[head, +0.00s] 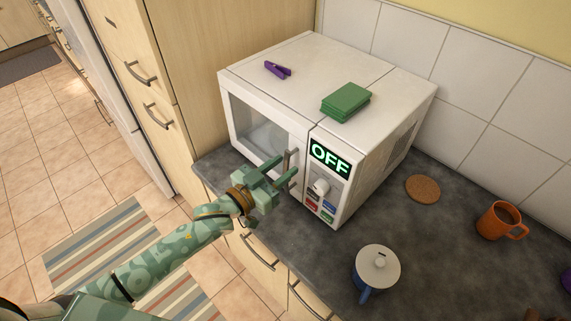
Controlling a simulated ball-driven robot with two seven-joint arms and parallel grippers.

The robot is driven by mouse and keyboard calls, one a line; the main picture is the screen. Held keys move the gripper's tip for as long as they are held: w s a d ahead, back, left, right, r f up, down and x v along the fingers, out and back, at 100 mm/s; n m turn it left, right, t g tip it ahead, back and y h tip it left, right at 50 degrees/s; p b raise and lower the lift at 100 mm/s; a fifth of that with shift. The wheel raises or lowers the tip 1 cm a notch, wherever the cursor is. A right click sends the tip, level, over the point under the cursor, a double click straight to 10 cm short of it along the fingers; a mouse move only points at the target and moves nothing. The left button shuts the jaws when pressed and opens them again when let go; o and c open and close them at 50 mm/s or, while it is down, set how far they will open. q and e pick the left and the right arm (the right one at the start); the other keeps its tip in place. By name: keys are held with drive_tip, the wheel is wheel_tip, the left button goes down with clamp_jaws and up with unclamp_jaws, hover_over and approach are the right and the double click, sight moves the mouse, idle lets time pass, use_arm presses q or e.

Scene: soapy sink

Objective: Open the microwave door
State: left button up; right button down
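The white microwave (365,140) stands on the dark counter with its windowed door (262,128) closed. Its display (330,158) reads OFF in green. The grey upright door handle (290,158) is at the door's right edge, beside the control panel. My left gripper (288,166) is at the handle, its two green fingers spread apart, with the handle at or between the fingertips. I cannot tell whether either finger touches it. My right gripper is not in view.
A purple clip (278,70) and green sponges or cloths (345,102) lie on top of the microwave. A lidded pot (377,268), a cork coaster (422,189) and an orange mug (500,221) are on the counter (440,250) to the right. Wooden cabinets stand left.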

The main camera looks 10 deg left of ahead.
use_arm(q)
drive_tip(key=shift+x, duration=0.85)
clamp_jaws()
drive_tip(key=shift+s, duration=0.1)
